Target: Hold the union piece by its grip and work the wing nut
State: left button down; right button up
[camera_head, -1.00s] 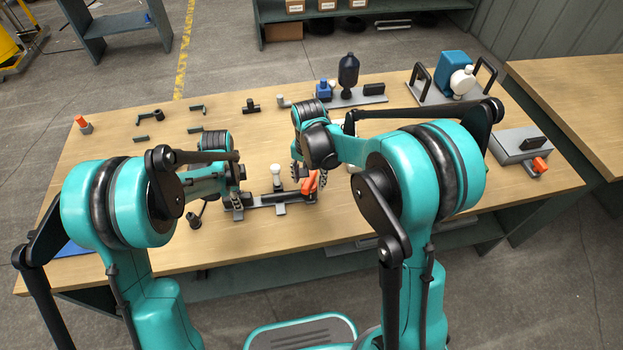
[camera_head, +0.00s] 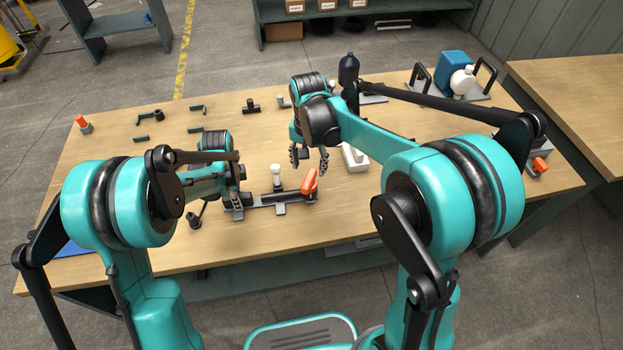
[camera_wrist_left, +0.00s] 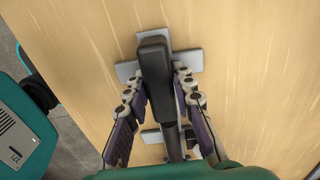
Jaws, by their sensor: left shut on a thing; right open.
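The union piece (camera_head: 265,199) lies on the table on grey feet, a dark bar with a white-capped upright stub near its middle. The orange wing nut (camera_head: 309,182) is at its right end and stands tilted. My left gripper (camera_head: 238,202) is shut on the black grip at the left end. In the left wrist view the black grip (camera_wrist_left: 155,75) sits between the fingers of my left gripper (camera_wrist_left: 157,88). My right gripper (camera_head: 309,162) is open and empty, with its fingers pointing down, above and behind the wing nut and apart from it.
A white block-like part (camera_head: 354,158) is right of my right gripper. A dark bottle (camera_head: 348,70) and a blue pump (camera_head: 455,68) stand at the back. Small dark brackets (camera_head: 143,139) lie at the back left. The table's front strip is clear.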

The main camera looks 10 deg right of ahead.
pick_arm(q)
jog(key=shift+m, duration=0.3)
pick_arm(e)
jog(key=shift+f, duration=0.2)
dwell(0.8)
pick_arm(q)
jog(key=shift+c, duration=1.9)
grip_release()
jog(key=shift+r, duration=0.15)
pick_arm(e)
jog(key=shift+r, duration=0.1)
pick_arm(q)
jog(key=shift+r+p, duration=1.8)
jog(key=shift+r, duration=1.05)
pick_arm(e)
jog(key=shift+r, duration=1.85)
pick_arm(q)
jog(key=shift+r, duration=0.1)
